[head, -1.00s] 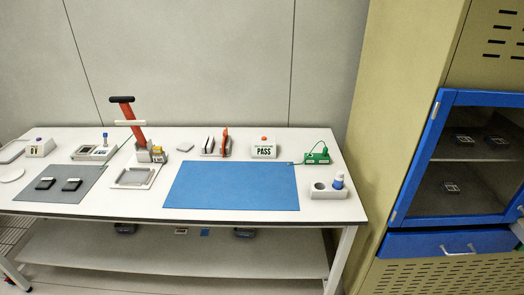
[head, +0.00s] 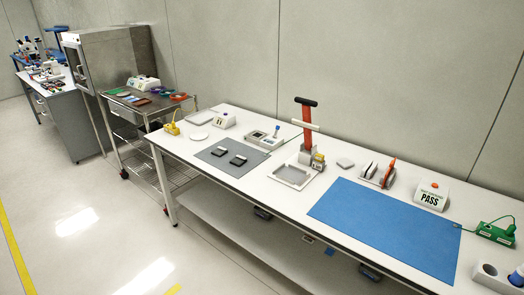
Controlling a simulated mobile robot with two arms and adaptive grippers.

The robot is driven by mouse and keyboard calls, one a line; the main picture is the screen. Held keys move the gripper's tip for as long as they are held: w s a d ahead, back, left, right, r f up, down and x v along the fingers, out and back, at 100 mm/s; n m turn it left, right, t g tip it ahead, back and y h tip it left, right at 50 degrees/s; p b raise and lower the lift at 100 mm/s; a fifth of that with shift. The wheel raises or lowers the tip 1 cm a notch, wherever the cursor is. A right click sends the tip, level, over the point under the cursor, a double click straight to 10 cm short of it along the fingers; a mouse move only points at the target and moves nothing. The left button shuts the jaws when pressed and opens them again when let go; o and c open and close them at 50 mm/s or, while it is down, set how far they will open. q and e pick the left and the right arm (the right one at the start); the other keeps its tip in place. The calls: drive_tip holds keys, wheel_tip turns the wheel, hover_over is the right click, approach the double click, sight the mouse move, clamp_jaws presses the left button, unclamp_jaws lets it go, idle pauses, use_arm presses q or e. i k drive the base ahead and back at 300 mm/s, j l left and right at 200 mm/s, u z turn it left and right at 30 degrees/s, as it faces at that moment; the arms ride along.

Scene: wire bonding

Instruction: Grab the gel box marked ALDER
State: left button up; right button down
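Two small dark boxes, the left one (head: 219,151) and the right one (head: 238,160), lie side by side on a grey mat (head: 226,170) on the white bench. Each has a pale label strip that is too small to read. More dark boxes sit on the shelf under the bench, one on the left (head: 262,213) and one on the right (head: 370,272), partly hidden by the bench edge. I cannot read ALDER on any box. Neither of my grippers is in view.
The bench holds a red-handled press (head: 307,125), a blue mat (head: 385,222), a PASS unit (head: 432,196) and a green device (head: 497,232). A steel cart (head: 150,104) and a grey cabinet (head: 98,65) stand at left. The floor (head: 100,220) in front is clear.

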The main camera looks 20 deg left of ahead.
sight(238, 160)
drive_tip(key=i+j+u, duration=0.2)
drive_tip(key=i+u, duration=0.25)
drive_tip(key=i+j+u, duration=0.1)
drive_tip(key=i+u, duration=0.3)
